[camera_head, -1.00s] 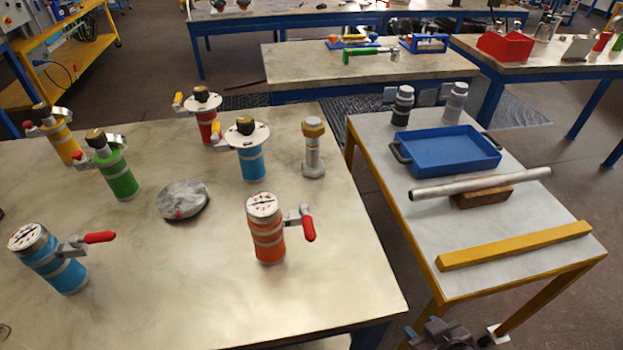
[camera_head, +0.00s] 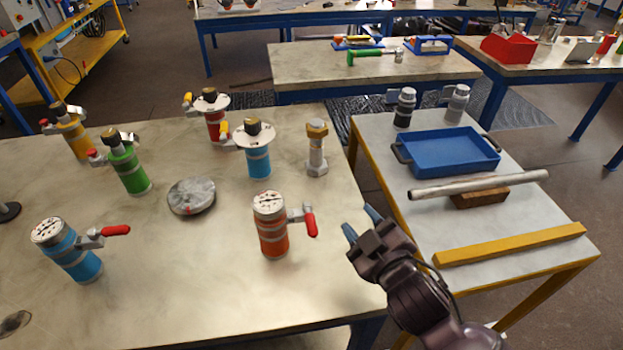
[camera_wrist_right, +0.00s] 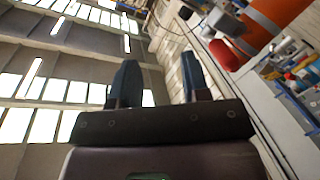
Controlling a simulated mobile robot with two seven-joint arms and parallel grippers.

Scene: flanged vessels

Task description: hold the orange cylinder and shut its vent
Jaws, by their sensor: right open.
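The orange cylinder (camera_head: 272,232) stands upright near the front right of the large table, with a gauge-like white top. Its vent (camera_head: 308,220) sticks out to the right as a grey fitting with a red lever hanging down. My right gripper (camera_head: 361,224) is to the right of the vent, apart from it, open and empty over the table's right edge. In the right wrist view its two blue fingers (camera_wrist_right: 157,85) are spread; the orange cylinder (camera_wrist_right: 272,15) and the red lever (camera_wrist_right: 223,54) show at upper right. My left gripper is not in view.
A blue cylinder with a red lever (camera_head: 72,255) stands at front left. Green (camera_head: 130,172), yellow (camera_head: 73,135), red (camera_head: 214,122) and blue flanged (camera_head: 257,158) vessels, a bolt (camera_head: 316,150) and a grey disc (camera_head: 191,197) stand behind. A side table (camera_head: 440,220) is at right.

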